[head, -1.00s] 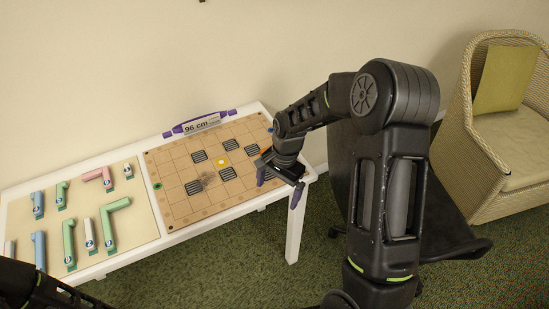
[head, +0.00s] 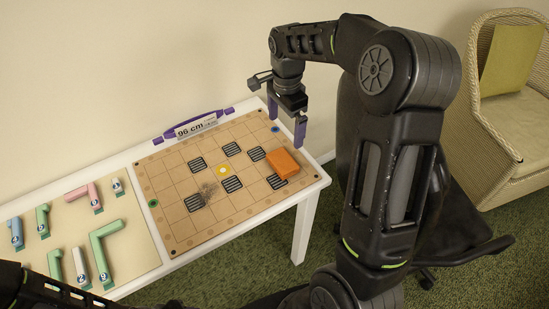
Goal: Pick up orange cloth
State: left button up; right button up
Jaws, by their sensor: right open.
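An orange block-shaped thing (head: 283,163), likely the orange cloth, lies on the right side of the grid board (head: 183,236). My right gripper (head: 286,130) is open and empty, pointing down over the far right part of the board, beyond the orange cloth and apart from it. Its purple fingertips stand well apart. A dark smudge (head: 208,190) marks the middle of the board. My left arm shows only as a dark part at the lower left; its gripper is out of frame.
The white table (head: 308,205) stands against the wall. A purple-handled sign (head: 196,126) reading "96 cm" is at the board's far edge. Several numbered coloured pieces lie on a left panel (head: 140,262). A wicker armchair (head: 485,85) and a dark chair (head: 455,235) stand right.

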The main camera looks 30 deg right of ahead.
jog(key=b, duration=0.6)
send_over(283, 160)
notch_tip(283, 160, down, 6)
jog(key=shift+d+f, duration=0.1)
jog(key=shift+f, duration=0.1)
jog(key=shift+r+p, duration=0.1)
jog(key=shift+p, duration=0.2)
jog(key=shift+f, duration=1.3)
jog(key=shift+f+p, duration=0.45)
jog(key=shift+f, duration=2.15)
